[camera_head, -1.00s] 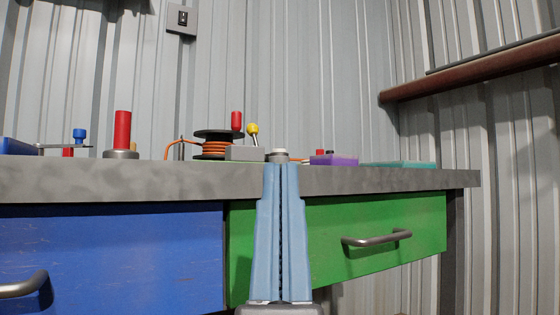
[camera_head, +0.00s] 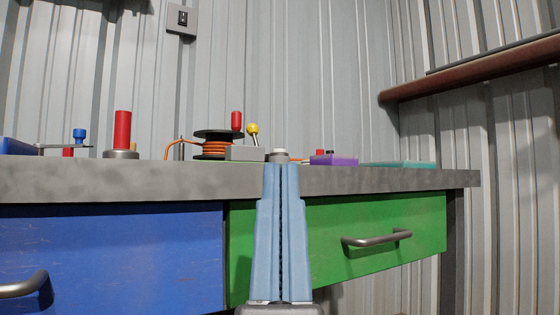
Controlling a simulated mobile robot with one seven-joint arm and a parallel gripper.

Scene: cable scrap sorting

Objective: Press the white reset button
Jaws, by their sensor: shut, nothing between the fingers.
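A small white button (camera_head: 281,152) on a grey round base stands near the front edge of the workbench top (camera_head: 120,182). My gripper (camera_head: 282,168) points up in front of the bench, its blue fingers shut with nothing between them. The fingertips show just below the button in the picture and overlap the lower part of its base. I cannot tell from this view how far the tips are from the button.
A blue drawer (camera_head: 110,255) and a green drawer (camera_head: 385,235) with grey handles are under the top. A cable spool (camera_head: 215,145), a red cylinder (camera_head: 122,130), a purple block (camera_head: 334,160) and a teal tray (camera_head: 400,164) stand around the button. A brown rail (camera_head: 470,75) runs along the right wall.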

